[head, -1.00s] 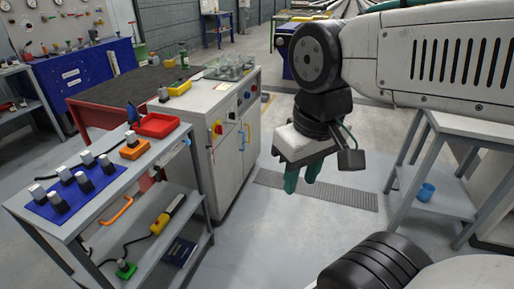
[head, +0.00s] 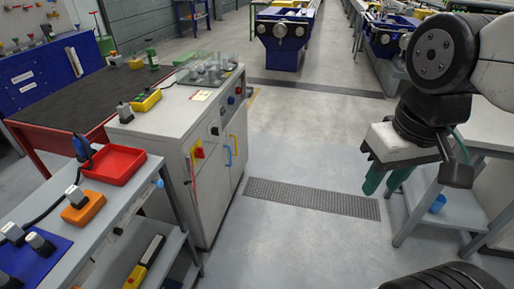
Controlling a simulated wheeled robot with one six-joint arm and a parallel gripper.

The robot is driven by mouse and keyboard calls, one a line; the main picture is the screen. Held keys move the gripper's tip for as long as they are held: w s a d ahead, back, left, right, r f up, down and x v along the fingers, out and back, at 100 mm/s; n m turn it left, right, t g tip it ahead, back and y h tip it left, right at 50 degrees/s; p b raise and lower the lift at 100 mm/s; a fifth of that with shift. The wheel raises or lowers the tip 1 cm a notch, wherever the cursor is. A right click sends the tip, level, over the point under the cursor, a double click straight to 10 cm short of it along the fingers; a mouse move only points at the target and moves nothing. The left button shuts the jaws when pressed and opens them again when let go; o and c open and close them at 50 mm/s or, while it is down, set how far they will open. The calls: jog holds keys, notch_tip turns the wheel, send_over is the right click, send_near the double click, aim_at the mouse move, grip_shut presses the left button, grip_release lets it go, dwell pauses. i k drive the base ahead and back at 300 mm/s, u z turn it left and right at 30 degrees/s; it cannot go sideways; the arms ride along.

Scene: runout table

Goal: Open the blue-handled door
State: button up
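The grey-white cabinet (head: 165,160) stands left of centre in the head view. Its front has two narrow doors, both appearing closed. The blue handle (head: 228,155) is a small upright bar on the nearer door (head: 212,190). A yellow handle (head: 233,145) sits beside it on the farther door. My gripper (head: 387,182) hangs at the right with its green fingers pointing down. A gap shows between the fingers and nothing is in them. It is well to the right of the blue handle in the picture, touching nothing visible.
A grey trolley (head: 143,199) with a red tray (head: 112,165) stands at the near left. A grey side table (head: 455,207) with a blue cup (head: 438,203) stands at the right. The floor (head: 285,235) between them is clear, with a floor grating (head: 312,199).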

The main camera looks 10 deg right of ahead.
aim_at(214, 191)
jog(key=z, duration=0.15)
jog(key=i, duration=0.7)
jog(key=u, duration=0.45)
jog(key=i, duration=0.65)
jog(key=u, duration=0.55)
